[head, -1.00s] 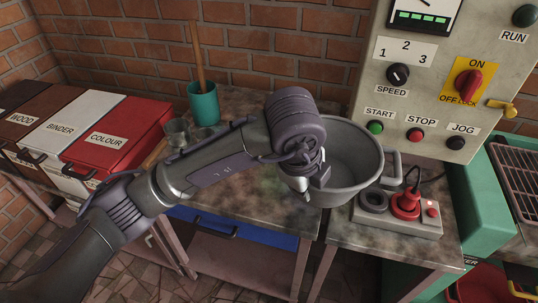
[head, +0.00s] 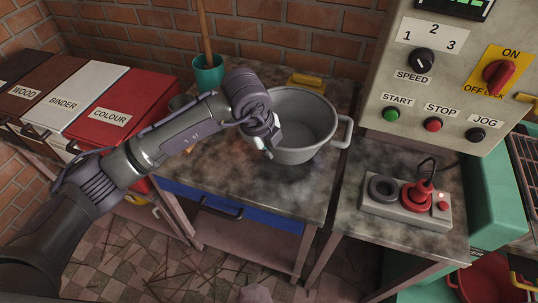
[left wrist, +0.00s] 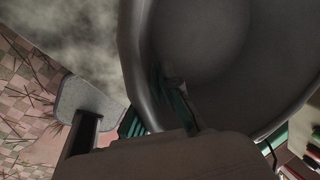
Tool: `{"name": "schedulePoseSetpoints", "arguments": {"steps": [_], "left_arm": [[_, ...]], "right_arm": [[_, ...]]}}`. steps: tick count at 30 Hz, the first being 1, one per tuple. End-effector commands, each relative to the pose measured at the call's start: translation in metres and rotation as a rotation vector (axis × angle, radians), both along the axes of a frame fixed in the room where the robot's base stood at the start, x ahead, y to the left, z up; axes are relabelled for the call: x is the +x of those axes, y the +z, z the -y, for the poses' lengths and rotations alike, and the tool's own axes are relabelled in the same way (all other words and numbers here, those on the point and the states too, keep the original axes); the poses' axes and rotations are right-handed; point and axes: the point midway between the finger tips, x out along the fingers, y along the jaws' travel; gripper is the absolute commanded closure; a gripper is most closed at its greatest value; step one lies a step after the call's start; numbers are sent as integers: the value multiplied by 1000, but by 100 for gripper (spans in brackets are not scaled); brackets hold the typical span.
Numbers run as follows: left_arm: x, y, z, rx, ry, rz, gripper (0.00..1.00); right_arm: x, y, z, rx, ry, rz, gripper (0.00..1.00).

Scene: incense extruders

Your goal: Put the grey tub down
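The grey tub (head: 303,122) is upright over the right part of the stained middle worktop (head: 275,192), one loop handle pointing right. My left gripper (head: 268,147) is at the tub's left rim and moves with it. In the left wrist view the tub (left wrist: 225,65) fills the upper right, and a finger (left wrist: 185,100) lies against its wall; the gripper appears closed on the rim. I cannot tell whether the tub's base touches the worktop.
A teal pot (head: 208,75) with a wooden handle stands behind my arm. A yellow object (head: 305,82) lies behind the tub. The right bench holds a control box (head: 408,207) with a red joystick, below the switch panel (head: 440,80). The worktop's front is clear.

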Motion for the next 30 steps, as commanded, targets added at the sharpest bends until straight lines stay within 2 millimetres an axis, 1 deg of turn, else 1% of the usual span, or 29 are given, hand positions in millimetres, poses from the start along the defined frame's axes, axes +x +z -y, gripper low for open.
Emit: {"name": "schedulePoseSetpoints", "arguments": {"steps": [2,6,9,20,23,24,26,30], "left_arm": [[1,-5,-1,-1,0,-1,100],[0,-26,-1,0,-1,-3,100],[1,-37,-1,1,0,-1,100],[1,-43,0,-1,-1,2,100],[1,-43,-1,0,-1,0,86],[1,-43,-1,0,-1,0,79],[1,-43,-1,0,-1,0,69],[1,-43,-1,0,-1,0,69]], "right_arm": [[0,2,0,0,0,0,60],[0,7,0,0,0,0,60],[0,9,0,0,0,0,60],[0,6,0,0,0,0,60],[0,6,0,0,0,0,60],[0,6,0,0,0,0,60],[0,6,0,0,0,0,60],[0,6,0,0,0,0,60]]}}
